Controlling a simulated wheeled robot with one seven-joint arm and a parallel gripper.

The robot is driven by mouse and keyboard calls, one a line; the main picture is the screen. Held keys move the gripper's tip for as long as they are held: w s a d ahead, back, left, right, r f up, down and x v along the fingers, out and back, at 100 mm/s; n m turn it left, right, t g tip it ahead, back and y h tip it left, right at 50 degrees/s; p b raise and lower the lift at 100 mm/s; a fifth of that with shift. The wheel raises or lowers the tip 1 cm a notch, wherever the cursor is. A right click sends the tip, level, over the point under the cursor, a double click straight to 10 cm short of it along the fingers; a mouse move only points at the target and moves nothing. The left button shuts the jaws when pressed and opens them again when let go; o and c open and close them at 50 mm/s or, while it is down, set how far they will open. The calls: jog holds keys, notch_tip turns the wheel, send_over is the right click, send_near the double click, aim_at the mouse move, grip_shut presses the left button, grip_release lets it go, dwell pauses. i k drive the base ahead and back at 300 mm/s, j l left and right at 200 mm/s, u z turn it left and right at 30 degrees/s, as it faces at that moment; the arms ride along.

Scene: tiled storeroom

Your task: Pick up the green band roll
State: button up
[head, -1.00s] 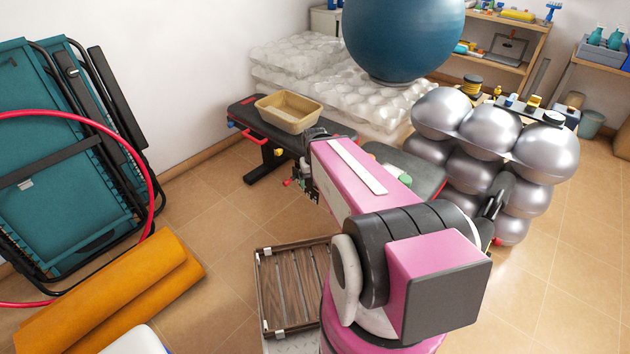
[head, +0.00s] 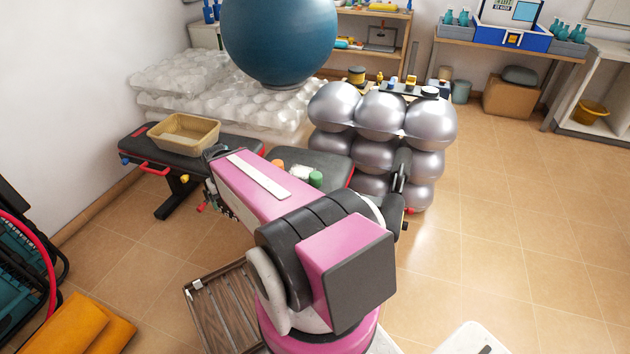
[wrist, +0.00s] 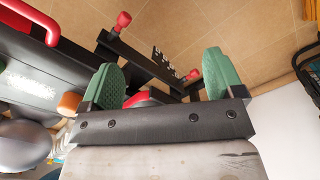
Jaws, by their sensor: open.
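The green band roll (head: 316,179) stands on the dark padded bench (head: 326,167), just beyond my pink forearm in the head view. A white roll (head: 299,171) and an orange roll (head: 277,164) are beside it. My gripper (wrist: 163,78) is open and empty in the wrist view, its two green-padded fingers spread wide. Between and beyond the fingers are the bench's black frame, red knobs and the floor. An orange piece (wrist: 70,103) shows left of the fingers. The head view does not clearly show my fingers.
A tan tray (head: 184,133) sits on the bench's left part. A rack of silver balls (head: 380,117) stands right of the bench, close to my arm. A big blue ball (head: 280,40) is behind. A slatted wooden crate (head: 222,310) is on the floor. Floor at right is clear.

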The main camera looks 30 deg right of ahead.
aim_at(315, 177)
jog(key=k+l+u, duration=0.25)
jog(key=k+l, duration=0.9)
jog(key=l, duration=0.45)
jog(key=k+l+u, duration=0.15)
jog(key=l, duration=0.8)
